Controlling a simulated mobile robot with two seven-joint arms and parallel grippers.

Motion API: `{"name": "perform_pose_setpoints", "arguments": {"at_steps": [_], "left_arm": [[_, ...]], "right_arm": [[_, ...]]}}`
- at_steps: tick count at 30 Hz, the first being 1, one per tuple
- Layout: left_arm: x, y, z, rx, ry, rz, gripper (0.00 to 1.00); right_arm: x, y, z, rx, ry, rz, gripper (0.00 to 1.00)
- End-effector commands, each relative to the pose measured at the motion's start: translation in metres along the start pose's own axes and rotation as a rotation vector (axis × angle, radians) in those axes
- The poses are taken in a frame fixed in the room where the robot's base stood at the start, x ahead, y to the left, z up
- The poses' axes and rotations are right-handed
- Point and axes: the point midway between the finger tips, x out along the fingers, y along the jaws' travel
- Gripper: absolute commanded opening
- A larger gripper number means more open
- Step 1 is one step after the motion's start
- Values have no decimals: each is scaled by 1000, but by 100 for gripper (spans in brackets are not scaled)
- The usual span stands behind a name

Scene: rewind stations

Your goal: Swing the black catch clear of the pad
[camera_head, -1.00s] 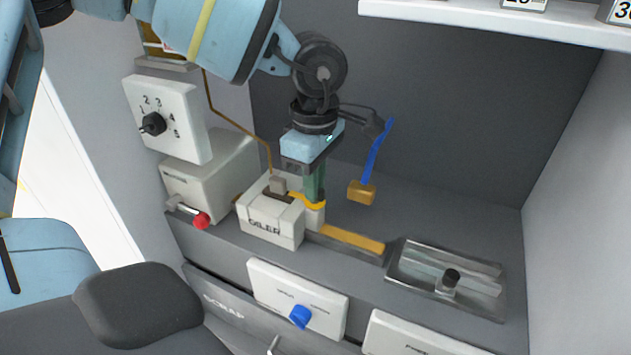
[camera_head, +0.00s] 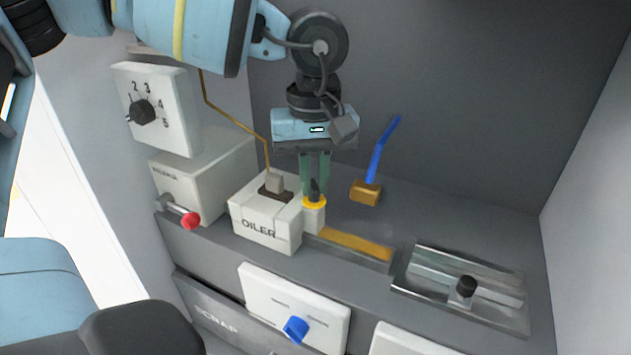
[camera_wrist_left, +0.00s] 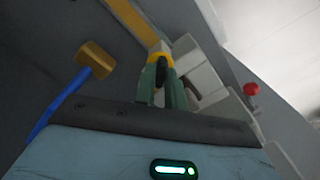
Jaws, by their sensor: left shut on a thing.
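The black catch (camera_head: 315,190) is a small dark lever. It stands on a yellow collar (camera_head: 314,203) on top of a white post at the right end of the white box marked OILER (camera_head: 265,228). My left gripper (camera_head: 315,188) points down over it, its green fingers shut on the catch. In the left wrist view the catch (camera_wrist_left: 166,82) shows as a dark shape between the fingers. I cannot tell for certain which part is the pad. My right gripper is out of view.
A brass pipe (camera_head: 240,120) runs down to the oiler. A brass block with a blue handle (camera_head: 366,192) stands behind, to the right. A tan strip (camera_head: 355,245) and a metal tray (camera_head: 440,298) lie to the right. A red knob (camera_head: 191,221) sticks out at the left.

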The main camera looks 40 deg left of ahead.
Motion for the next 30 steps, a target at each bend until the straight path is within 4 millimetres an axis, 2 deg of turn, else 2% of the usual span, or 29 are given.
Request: {"name": "perform_pose_setpoints", "arguments": {"at_steps": [15,21,30], "left_arm": [[0,0,0,449,-1,0,0],[0,0,0,561,0,1,0],[0,0,0,640,0,0,0]], "right_arm": [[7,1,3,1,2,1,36],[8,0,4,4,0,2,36],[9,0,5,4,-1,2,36]]}}
